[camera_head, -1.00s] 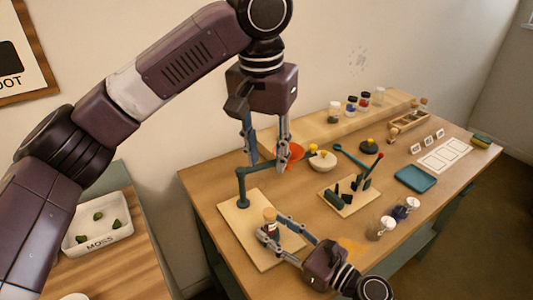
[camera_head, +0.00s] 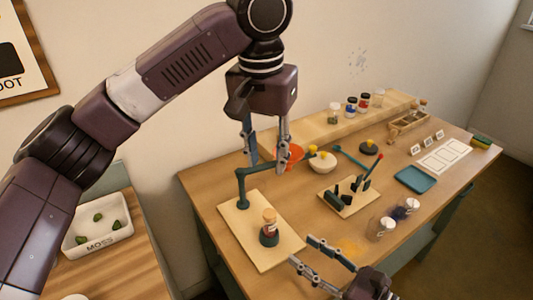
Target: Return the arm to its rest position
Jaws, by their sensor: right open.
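My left gripper (camera_head: 267,160) hangs with its fingers apart at the stand's arm. An orange piece (camera_head: 293,153) shows behind and beside its right finger; whether they touch is unclear. The teal stand (camera_head: 242,187) rises from a pale wooden board (camera_head: 255,253). A corked bottle (camera_head: 269,218) stands upright in a dark holder (camera_head: 269,238) on that board. My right gripper (camera_head: 303,250) is open and empty at the bottom of the picture, in front of the bottle and apart from it.
A pale bowl (camera_head: 322,163), a tool block (camera_head: 350,192), a teal tray (camera_head: 415,179) and glass jars (camera_head: 381,228) occupy the table (camera_head: 215,180). A raised shelf (camera_head: 318,134) with several jars runs along the back. A white moss tray (camera_head: 97,240) is at left.

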